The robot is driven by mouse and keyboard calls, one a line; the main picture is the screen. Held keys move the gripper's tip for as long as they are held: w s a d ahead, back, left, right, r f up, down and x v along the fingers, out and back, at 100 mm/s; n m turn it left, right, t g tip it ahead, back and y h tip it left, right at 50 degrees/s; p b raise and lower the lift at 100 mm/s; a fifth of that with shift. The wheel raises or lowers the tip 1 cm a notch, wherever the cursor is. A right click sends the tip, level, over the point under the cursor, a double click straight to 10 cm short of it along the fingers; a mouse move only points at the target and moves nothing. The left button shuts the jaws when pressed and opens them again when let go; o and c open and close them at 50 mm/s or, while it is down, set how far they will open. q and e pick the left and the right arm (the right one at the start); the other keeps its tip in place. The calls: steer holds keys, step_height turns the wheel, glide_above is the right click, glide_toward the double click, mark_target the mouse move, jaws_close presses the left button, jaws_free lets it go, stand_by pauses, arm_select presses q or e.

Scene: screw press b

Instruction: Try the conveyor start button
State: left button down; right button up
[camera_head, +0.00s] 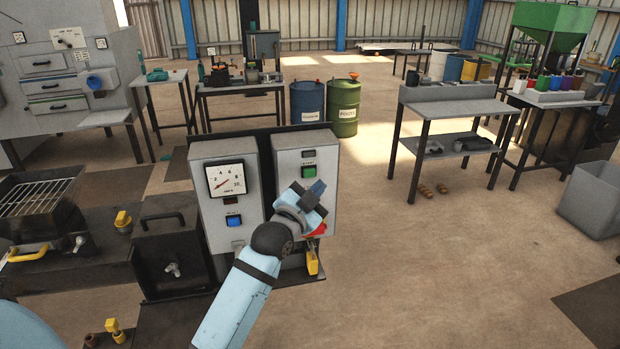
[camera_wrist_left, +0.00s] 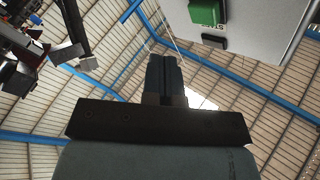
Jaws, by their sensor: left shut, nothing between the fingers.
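The green button (camera_head: 309,172) sits on the front of the right grey control box (camera_head: 290,158), under a small label that is hard to read here. My left gripper (camera_head: 317,187) is shut and empty in front of this box, just below and right of the button in the head view. In the left wrist view the shut fingers (camera_wrist_left: 166,72) point up, and the green button (camera_wrist_left: 207,12) stands out from the panel at the top, apart from the fingertips. My left wrist hides the lower part of the box, where a bit of red shows. My right gripper is out of view.
A left box with a gauge (camera_head: 226,179) and a blue button (camera_head: 234,221) stands beside it. A yellow padlock (camera_head: 312,262) hangs below the right box. A black grill (camera_head: 38,195) and yellow-handled fittings are at left.

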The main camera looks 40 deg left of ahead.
mark_target(311, 178)
arm_select(q)
steer(key=shift+w+a, duration=1.05)
steer(key=shift+a, duration=0.1)
stand_by(1.3)
steer(key=shift+w+a+p, duration=0.25)
steer(key=shift+a+p, duration=0.1)
steer(key=shift+w+a, duration=0.3)
stand_by(0.7)
steer(key=shift+s, duration=0.1)
steer(key=shift+s+d+p, duration=0.5)
steer(key=shift+d+p, duration=0.05)
steer(key=shift+d, duration=0.1)
